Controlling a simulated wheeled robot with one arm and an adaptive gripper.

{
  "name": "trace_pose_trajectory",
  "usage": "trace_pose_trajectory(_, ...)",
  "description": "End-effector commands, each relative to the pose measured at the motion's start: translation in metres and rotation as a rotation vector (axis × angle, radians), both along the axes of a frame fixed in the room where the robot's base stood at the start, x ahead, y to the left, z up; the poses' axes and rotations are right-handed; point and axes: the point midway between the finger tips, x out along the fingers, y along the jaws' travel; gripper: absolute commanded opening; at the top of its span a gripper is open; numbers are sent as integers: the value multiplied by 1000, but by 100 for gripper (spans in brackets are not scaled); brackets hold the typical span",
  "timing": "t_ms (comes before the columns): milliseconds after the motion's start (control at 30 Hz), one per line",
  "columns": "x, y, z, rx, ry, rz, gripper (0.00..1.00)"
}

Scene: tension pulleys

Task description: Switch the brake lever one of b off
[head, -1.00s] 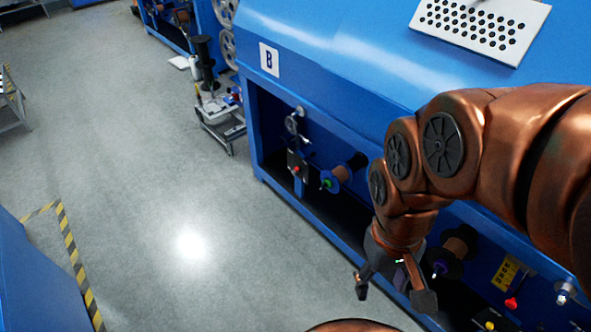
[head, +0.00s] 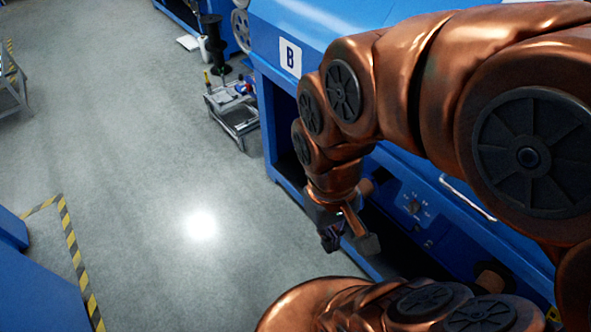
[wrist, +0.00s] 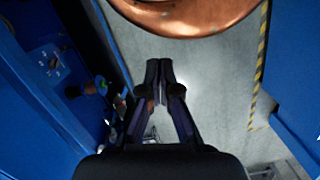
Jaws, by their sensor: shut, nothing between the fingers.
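My gripper (head: 348,241) points down beside the machine's open front. In the wrist view, its two dark fingers (wrist: 159,72) lie together with nothing between them. No brake lever can be clearly made out now; my arm covers much of the machine's front in the head view. A panel with a knob (head: 414,207) shows right of my gripper.
A grey cart (head: 236,112) stands by the machine's far end. Grey floor (head: 140,180) left of the machine is open, with yellow-black striped tape (head: 72,245) at lower left. Another blue machine (head: 35,285) stands at the left edge.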

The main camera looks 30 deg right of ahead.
Motion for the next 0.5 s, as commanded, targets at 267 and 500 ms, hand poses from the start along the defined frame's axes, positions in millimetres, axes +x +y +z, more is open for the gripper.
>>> trace_pose_trajectory(267, 0, 0, 0, 0, 0, 0, 0)
trace_pose_trajectory(500, 11, 1, -17, 4, -9, -59, 0)
